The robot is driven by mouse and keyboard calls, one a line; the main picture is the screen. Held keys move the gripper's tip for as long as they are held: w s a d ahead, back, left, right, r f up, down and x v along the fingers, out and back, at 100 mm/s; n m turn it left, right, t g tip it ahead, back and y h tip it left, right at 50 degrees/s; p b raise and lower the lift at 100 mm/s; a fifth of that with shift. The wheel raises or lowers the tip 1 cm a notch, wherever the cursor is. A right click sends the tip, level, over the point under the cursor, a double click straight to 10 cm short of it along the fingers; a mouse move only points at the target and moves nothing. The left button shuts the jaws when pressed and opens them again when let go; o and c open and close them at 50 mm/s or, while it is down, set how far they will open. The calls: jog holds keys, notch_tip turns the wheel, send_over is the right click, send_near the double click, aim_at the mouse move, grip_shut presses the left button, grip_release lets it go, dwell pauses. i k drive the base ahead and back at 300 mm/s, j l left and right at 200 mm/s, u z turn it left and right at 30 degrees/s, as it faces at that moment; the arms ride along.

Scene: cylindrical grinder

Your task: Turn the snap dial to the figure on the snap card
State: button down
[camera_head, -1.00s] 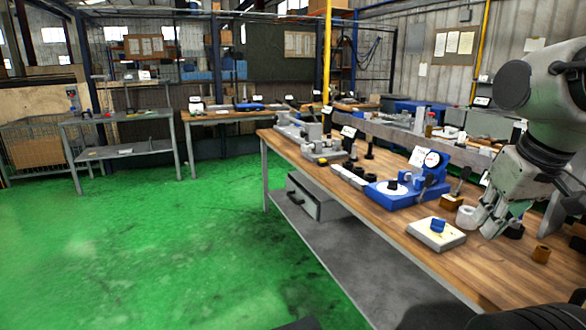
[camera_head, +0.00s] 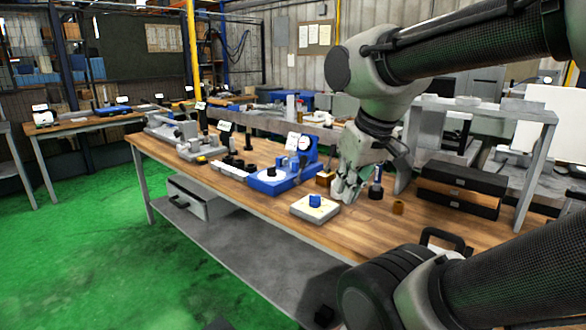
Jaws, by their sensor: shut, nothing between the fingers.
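A blue knob (camera_head: 315,200) stands on a pale square plate (camera_head: 316,210) near the front edge of the wooden bench; it looks like the snap dial. Any marks on the plate are too small to read. Small white cards (camera_head: 225,127) stand along the bench, one of them beside the blue gauge stand (camera_head: 292,140). I cannot tell which is the snap card, and no figure is legible. My gripper (camera_head: 343,197) is shut and empty, pointing down just right of the plate and apart from the knob in the picture.
A blue gauge stand (camera_head: 282,181) with a round dial is left of the plate. Green floor lies left.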

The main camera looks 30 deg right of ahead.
aim_at(272, 171)
jog(key=i+j+z, duration=0.1)
jog(key=z, duration=0.25)
jog(key=i+j+z, duration=0.1)
jog(key=j+z, duration=0.3)
jog(key=i+j+z, duration=0.1)
jog(key=z, duration=0.25)
jog(key=i+j+z, duration=0.1)
jog(key=j, duration=0.7)
jog(key=i+j+z, duration=0.15)
jog(key=j, duration=0.65)
jog(key=k, duration=0.05)
